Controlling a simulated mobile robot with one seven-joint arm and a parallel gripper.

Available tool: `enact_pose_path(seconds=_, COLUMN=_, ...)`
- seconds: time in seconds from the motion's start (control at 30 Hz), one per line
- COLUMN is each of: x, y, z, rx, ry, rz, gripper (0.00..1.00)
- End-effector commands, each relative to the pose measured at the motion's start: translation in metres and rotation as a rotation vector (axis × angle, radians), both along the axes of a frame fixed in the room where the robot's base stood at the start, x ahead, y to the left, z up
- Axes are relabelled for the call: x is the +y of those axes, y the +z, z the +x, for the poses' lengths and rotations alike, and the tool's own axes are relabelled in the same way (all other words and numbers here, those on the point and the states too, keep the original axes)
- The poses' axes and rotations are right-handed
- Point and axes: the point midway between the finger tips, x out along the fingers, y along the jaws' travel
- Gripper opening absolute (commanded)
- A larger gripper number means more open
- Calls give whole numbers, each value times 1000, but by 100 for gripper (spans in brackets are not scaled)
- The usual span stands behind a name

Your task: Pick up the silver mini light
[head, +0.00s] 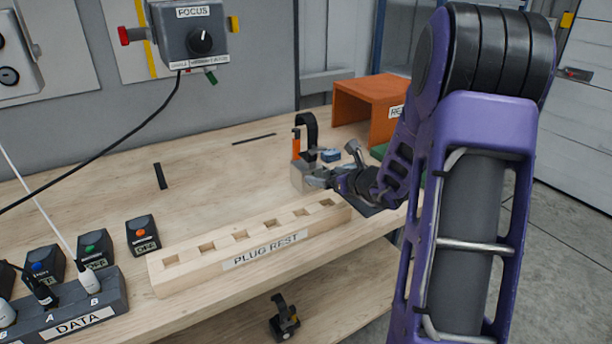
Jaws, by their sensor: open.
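A small grey cylinder with a wider end (354,151) shows tilted just above and behind my wrist. It looks like the silver mini light, but it is too small to be sure. My gripper (318,179) is open, low over the back right part of the workbench. It points left, next to a pale block (299,177). I cannot tell whether the fingers touch the block. My wrist and forearm hide part of the bench there.
An orange-and-black upright item (305,141) and a small blue item (331,155) stand close to my gripper. An orange open box (372,104) is behind. The wooden plug rest (215,265) lies in front. The bench (205,185) is mostly clear left of my gripper.

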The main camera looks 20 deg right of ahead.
Motion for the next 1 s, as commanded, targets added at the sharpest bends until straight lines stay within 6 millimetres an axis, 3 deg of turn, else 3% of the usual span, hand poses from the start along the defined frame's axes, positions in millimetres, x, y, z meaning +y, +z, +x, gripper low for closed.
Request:
enact_pose_path(seconds=0.13, x=5, y=-10, z=24, rx=0, ry=2, rz=0, gripper=100)
enact_pose_path(seconds=0.37, x=8, y=-16, z=38, rx=2, ry=0, rz=-1, gripper=100)
enact_pose_path(seconds=0.7, x=19, y=-29, z=79, rx=1, ry=0, rz=-1, gripper=100)
enact_pose_path(seconds=1.0, x=19, y=-30, z=82, rx=1, ry=1, rz=-2, gripper=98)
